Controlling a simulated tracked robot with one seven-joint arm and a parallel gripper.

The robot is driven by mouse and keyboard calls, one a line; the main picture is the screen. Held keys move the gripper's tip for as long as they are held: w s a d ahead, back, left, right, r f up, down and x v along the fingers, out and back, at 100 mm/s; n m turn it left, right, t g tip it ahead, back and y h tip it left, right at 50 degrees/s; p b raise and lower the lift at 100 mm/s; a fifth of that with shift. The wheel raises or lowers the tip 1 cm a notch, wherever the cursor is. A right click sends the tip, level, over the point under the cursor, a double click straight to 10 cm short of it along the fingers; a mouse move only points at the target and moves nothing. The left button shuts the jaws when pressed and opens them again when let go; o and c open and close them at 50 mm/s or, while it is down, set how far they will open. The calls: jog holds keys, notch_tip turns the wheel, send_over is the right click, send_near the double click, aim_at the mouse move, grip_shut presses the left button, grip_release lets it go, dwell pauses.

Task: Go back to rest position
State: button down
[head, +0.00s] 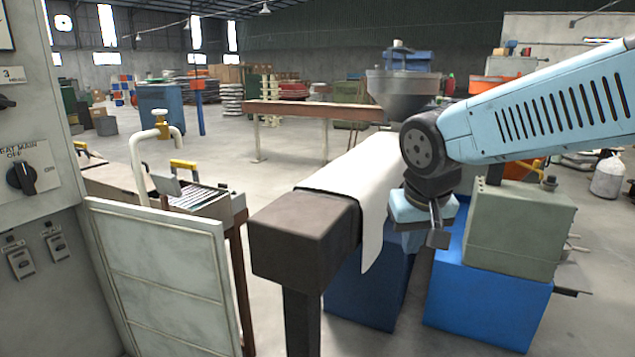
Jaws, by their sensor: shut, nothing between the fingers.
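My arm reaches in from the right edge, light blue with dark vents. Its wrist bends down to my gripper (436,238), which hangs beside the right side of a brown beam (303,232). The gripper is shut and holds nothing. A white cloth (352,188) lies draped over the beam, just left of the gripper, and its loose end hangs down the side. Whether the gripper touches the cloth is unclear. No copper spools can be made out.
A grey-green box (520,230) on a blue base (487,308) stands right of the gripper. A metal hopper (403,92) is behind the wrist. A control cabinet (35,160) and a pale panel (160,275) fill the left. Open floor lies in the middle distance.

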jog(key=s+d+r+m+t, duration=0.1)
jog(key=s+d+r, duration=0.2)
jog(key=s+d, duration=0.4)
jog(key=shift+s+r, duration=0.2)
jog(key=shift+d, duration=0.2)
